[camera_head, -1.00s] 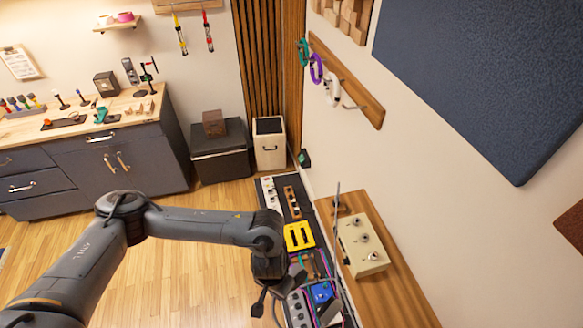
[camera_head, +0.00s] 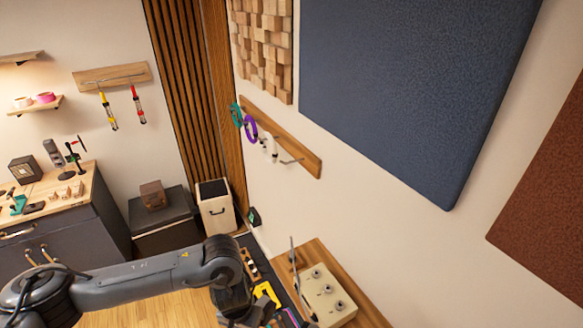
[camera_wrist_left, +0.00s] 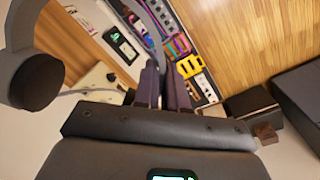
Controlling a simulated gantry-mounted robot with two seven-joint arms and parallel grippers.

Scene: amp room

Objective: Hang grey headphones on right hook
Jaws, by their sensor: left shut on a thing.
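Grey headphones show in the left wrist view, with a dark-padded ear cup (camera_wrist_left: 38,82) at the left and a grey headband (camera_wrist_left: 152,28) arching up and over to my fingers. My left gripper (camera_wrist_left: 164,72) is shut on the headband. In the head view the left wrist hangs at the bottom edge, over the pedals, and the fingers are cut off or hidden. The wooden hook rail (camera_head: 308,163) is on the right wall, above and beyond my left arm. Its rightmost metal hook (camera_head: 291,161) is bare. My right gripper is not in view.
Teal (camera_head: 236,114), purple (camera_head: 250,127) and white (camera_head: 268,146) ring-shaped items hang along the rail. A beige box with knobs (camera_head: 328,292) stands on a wooden surface below. A blue wall panel (camera_head: 400,100) is right of the rail. The wall below the rail is clear.

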